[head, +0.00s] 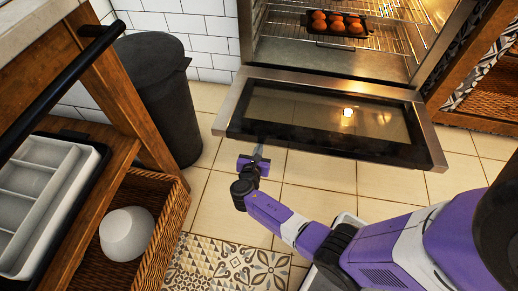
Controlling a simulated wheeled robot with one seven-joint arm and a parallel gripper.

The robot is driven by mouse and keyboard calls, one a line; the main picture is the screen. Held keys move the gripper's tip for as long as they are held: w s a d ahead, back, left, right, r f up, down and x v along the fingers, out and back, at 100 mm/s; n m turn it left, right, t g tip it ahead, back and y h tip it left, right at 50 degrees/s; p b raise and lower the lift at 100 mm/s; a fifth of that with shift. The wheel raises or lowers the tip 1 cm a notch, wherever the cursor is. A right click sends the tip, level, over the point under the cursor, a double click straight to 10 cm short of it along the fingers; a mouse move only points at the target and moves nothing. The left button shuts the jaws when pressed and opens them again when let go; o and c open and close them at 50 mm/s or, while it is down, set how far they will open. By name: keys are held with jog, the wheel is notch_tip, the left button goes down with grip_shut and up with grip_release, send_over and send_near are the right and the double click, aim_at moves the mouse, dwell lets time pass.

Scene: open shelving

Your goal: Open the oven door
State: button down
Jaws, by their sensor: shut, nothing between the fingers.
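The oven door (225,105) is hinged down and lies open, roughly flat, in front of the oven (350,57). It has a steel frame and a dark glass panel. My gripper (259,148) is shut and empty. In the picture it is just below the door's front edge, left of the middle. I cannot tell whether it touches the door. The door handle cannot be made out.
A tray of round brown items (337,25) sits on the oven rack. A dark bin (160,95) stands left of the oven. Wooden shelving with a white bowl (127,233) in a wicker basket (170,222) is at the left. Tiled floor (300,175) is clear below the door.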

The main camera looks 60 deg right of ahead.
jog(key=shift+y, duration=0.3)
jog(key=r+p, duration=0.5)
jog(key=shift+w+d, duration=0.15)
jog(key=shift+d, duration=0.1)
notch_tip(320, 180, up, 5)
jog(key=p, duration=0.7)
send_over(260, 137)
jog(key=shift+s+a+r, duration=0.2)
jog(key=shift+a, duration=0.15)
jog(key=shift+f+b, duration=0.15)
jog(key=shift+b, duration=0.15)
jog(key=f+b, duration=0.1)
jog(key=a+f+b, duration=0.1)
jog(key=f+b, duration=0.1)
jog(key=f, duration=0.1)
jog(key=shift+s+a+f, duration=0.1)
jog(key=shift+s+a, duration=0.05)
jog(key=shift+s, duration=0.1)
jog(key=s+a+r+p, duration=0.3)
jog(key=a+r+p, duration=0.2)
jog(key=a+r, duration=0.1)
jog(key=shift+a+r, duration=0.4)
jog(key=shift+a, duration=0.2)
